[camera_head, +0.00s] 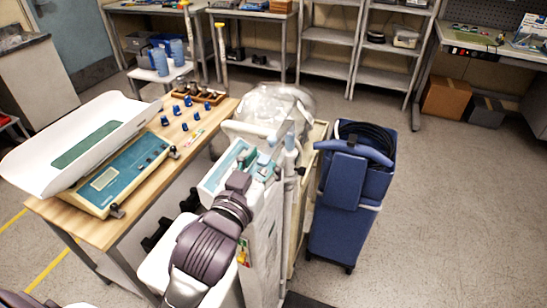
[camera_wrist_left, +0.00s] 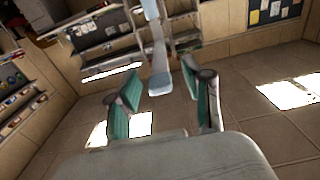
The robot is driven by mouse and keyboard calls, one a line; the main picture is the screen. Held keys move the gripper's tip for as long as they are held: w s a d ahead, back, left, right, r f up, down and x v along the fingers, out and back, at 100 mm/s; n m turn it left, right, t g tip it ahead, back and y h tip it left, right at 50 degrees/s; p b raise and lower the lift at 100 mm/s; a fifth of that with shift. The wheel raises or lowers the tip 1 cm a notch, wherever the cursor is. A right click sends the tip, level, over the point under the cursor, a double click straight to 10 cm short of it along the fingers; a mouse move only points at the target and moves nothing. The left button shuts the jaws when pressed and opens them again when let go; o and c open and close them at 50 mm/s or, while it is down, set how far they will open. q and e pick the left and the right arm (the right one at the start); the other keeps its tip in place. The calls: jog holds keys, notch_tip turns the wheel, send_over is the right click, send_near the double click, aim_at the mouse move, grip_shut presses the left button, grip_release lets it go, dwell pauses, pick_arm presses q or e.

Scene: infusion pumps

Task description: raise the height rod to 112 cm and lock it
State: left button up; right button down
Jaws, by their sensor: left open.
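A white upright scale column (camera_head: 262,245) stands in the middle of the head view. A slim pale rod (camera_head: 290,165) rises at its right side, with a small dark knob-like part (camera_head: 301,171) on it. My left gripper (camera_head: 256,163) is open beside the upper part of the rod, to its left. In the left wrist view, a pale bar (camera_wrist_left: 155,45), probably part of the rod, shows between and beyond the open teal-padded fingers (camera_wrist_left: 163,98). No contact is visible there. The scale marks are too small to read. My right gripper is not in view.
A wooden table (camera_head: 205,132) at left holds a white baby scale (camera_head: 80,148) and several small blue weights. A blue cart (camera_head: 340,225) stands close on the right. A transparent bag-like bundle (camera_head: 275,103) lies behind the column. Floor is clear at far right.

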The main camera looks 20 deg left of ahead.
aim_at(274, 145)
pick_arm(q)
jog(key=shift+w+d+p, duration=0.1)
jog(key=shift+w+p, duration=0.55)
jog(key=shift+w, duration=2)
grip_shut()
